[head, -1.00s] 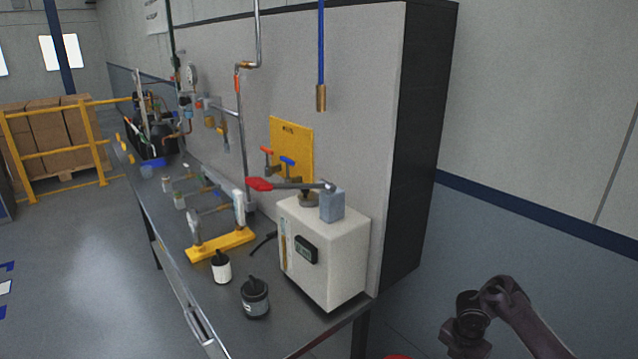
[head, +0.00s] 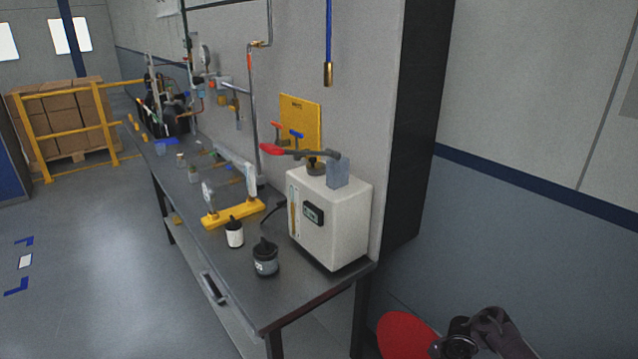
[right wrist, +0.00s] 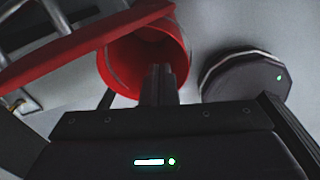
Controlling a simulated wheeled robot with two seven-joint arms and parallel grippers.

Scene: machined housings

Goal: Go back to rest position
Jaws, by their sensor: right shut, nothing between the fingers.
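My right gripper (right wrist: 160,78) shows in the right wrist view with its two dark fingers together and nothing between them. It points toward the open mouth of a red round container (right wrist: 118,62); I cannot tell how far apart they are. In the head view, part of my right arm shows at the lower right, clear of the bench (head: 300,298), and its fingers are not visible there. My left arm and left gripper are not in view.
A white box (head: 330,222) with a red-handled lever (head: 290,150) stands at the bench's near end. A red round thing (head: 400,335) is below right. Floor on the left is open.

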